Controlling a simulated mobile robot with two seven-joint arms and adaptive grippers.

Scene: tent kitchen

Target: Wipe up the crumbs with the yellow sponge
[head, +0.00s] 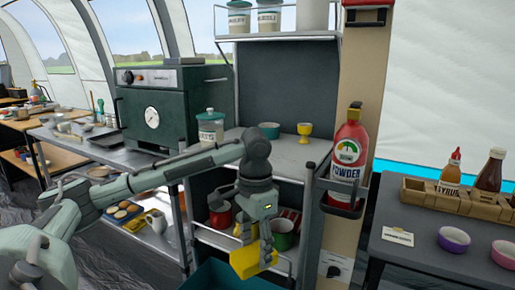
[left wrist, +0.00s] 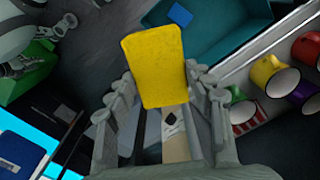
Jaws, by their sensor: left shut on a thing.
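The yellow sponge (head: 252,263) is held in my left gripper (head: 250,238), in front of the lower shelves of the rack in the head view. In the left wrist view the sponge (left wrist: 153,62) sits between the two fingers of the left gripper (left wrist: 160,85), over a dark floor and beside a teal bin. The left gripper is shut on the sponge, which appears clear of any surface. I cannot make out crumbs in either view. My right gripper is not in view.
The teal bin (left wrist: 222,52) holds a small blue thing (left wrist: 180,15). Mugs, including a green one (head: 284,234), stand on the rack's lower shelf. A red extinguisher-like bottle (head: 348,160) hangs at the post. A dark table (head: 425,245) with bowls and sauce bottles is at right.

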